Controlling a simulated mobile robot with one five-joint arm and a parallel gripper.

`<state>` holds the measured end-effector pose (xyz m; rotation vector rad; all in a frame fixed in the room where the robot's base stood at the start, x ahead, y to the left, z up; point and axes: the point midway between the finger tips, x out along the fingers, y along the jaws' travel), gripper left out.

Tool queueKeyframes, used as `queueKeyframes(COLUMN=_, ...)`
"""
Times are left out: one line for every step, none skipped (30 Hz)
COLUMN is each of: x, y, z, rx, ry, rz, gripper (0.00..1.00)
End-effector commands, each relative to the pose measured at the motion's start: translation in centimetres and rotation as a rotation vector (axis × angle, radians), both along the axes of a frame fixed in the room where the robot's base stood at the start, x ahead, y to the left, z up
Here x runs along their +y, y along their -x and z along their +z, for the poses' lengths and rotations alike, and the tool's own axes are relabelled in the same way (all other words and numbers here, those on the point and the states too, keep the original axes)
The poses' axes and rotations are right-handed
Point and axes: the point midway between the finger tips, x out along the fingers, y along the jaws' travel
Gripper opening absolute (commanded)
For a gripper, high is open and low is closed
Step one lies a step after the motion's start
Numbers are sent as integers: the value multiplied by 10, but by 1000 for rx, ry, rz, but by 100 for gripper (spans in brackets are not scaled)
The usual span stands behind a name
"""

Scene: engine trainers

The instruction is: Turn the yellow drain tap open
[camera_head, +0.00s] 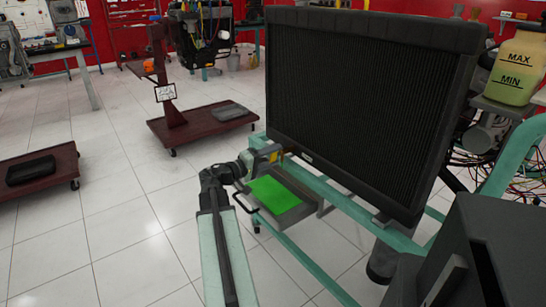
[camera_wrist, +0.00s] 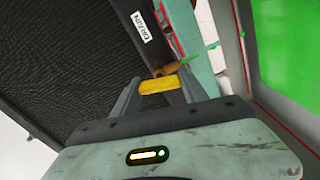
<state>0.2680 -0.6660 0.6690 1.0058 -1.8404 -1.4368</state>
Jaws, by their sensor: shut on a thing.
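The yellow drain tap (camera_wrist: 160,85) sits between the two fingers of my gripper (camera_wrist: 158,86) in the wrist view, with an orange-brown fitting just behind it. My gripper is shut on the tap. A white label reading DRAIN (camera_wrist: 143,27) is on the black radiator (camera_wrist: 85,65) close by. In the head view my gripper (camera_head: 264,156) is at the lower left corner of the large black radiator (camera_head: 362,95). The tap is small there and mostly hidden by my gripper.
A reservoir marked MAX and MIN (camera_head: 513,68) stands at right. Dark red wheeled stands and open tiled floor are at left.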

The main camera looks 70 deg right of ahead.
Motion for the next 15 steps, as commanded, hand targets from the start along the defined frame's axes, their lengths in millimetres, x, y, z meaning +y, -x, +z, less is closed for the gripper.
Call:
queueKeyframes(x=1, y=0, z=-1, rx=25, ry=-19, rz=0, gripper=10)
queueKeyframes(x=1, y=0, z=-1, rx=43, ry=-30, rz=0, gripper=10)
queueKeyframes(x=1, y=0, z=-1, rx=65, ry=-44, rz=0, gripper=10)
queueKeyframes(x=1, y=0, z=-1, rx=80, ry=-54, rz=0, gripper=10)
queueKeyframes(x=1, y=0, z=-1, rx=96, ry=-64, rz=-1, gripper=10)
queueKeyframes(x=1, y=0, z=-1, rx=114, ry=-76, rz=-1, gripper=10)
queueKeyframes(x=1, y=0, z=-1, rx=126, ry=-83, rz=-1, gripper=10)
queueKeyframes(x=1, y=0, z=-1, rx=139, ry=-91, rz=-1, gripper=10)
queueKeyframes(x=1, y=0, z=-1, rx=152, ry=-100, rz=-1, gripper=10)
queueKeyframes(x=1, y=0, z=-1, rx=162, ry=-107, rz=-1, gripper=10)
queueKeyframes(x=1, y=0, z=-1, rx=171, ry=-112, rz=-1, gripper=10)
queueKeyframes(x=1, y=0, z=-1, rx=181, ry=-118, rz=-1, gripper=10)
queueKeyframes(x=1, y=0, z=-1, rx=188, ry=-123, rz=-1, gripper=10)
queueKeyframes(x=1, y=0, z=-1, rx=194, ry=-128, rz=0, gripper=10)
queueKeyframes(x=1, y=0, z=-1, rx=199, ry=-132, rz=0, gripper=10)
